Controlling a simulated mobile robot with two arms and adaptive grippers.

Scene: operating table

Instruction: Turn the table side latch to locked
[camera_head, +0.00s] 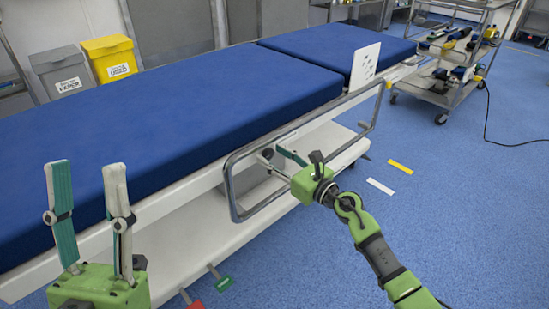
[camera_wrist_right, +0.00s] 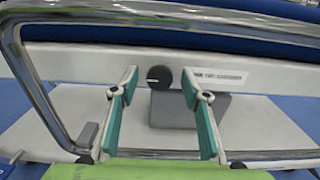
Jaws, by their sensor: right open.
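The table side latch shows as a round dark knob (camera_wrist_right: 159,77) with a small pale mark on its face, on the white side of the operating table. In the head view the knob (camera_head: 267,152) is small, and its setting cannot be read. My right gripper (camera_wrist_right: 159,84) is open, with one finger on either side of the knob in the wrist view. Contact is not visible. In the head view the right gripper (camera_head: 272,155) reaches toward the knob at the side rail. My left gripper (camera_head: 88,182) is open and empty, fingers up, at the lower left.
A metal side rail (camera_head: 236,195) frames the area around the knob. A label (camera_wrist_right: 220,77) sits right of the knob, and a grey box (camera_wrist_right: 190,110) is below it. Red (camera_head: 195,304) and green (camera_head: 222,284) pedals stand low by the table. A trolley (camera_head: 445,95) stands back right.

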